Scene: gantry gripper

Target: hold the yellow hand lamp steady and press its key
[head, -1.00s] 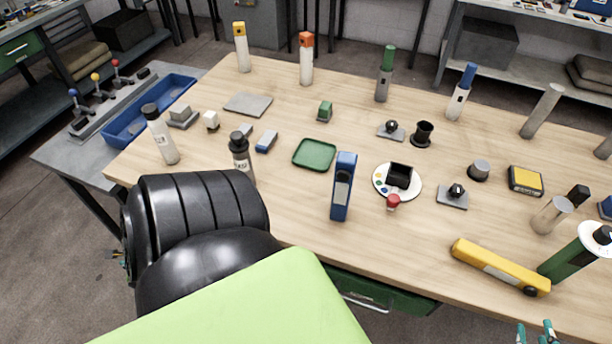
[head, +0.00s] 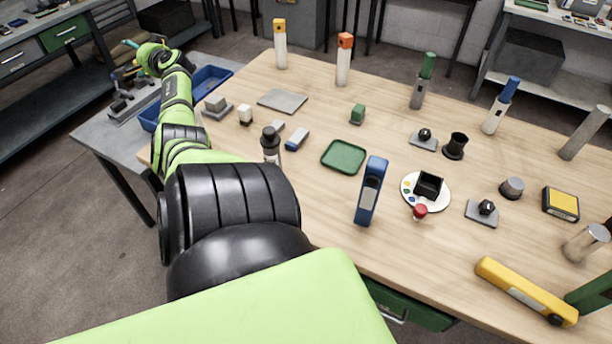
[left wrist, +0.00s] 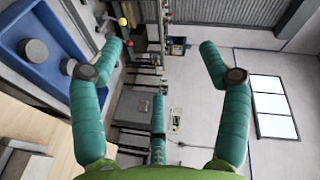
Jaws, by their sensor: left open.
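A long yellow body (head: 525,291) with a grey strip and a dark round end lies on the table at the front right. An upright white cylinder with a yellow top (head: 280,43) stands at the back left. I cannot tell for sure which is the yellow hand lamp, and I make out no key on either. My left gripper (head: 140,55) is far off at the upper left, beyond the table, by the blue bin. In the left wrist view its teal fingers (left wrist: 160,48) are spread and empty. My right gripper is not in view.
The blue bin (head: 207,79) and a lever panel stand on a grey side table at the left. A blue upright body (head: 370,190), a green tray (head: 344,157) and a white disc (head: 412,182) stand mid-table. Upright cylinders line the back. Bare wood lies in front of the tray.

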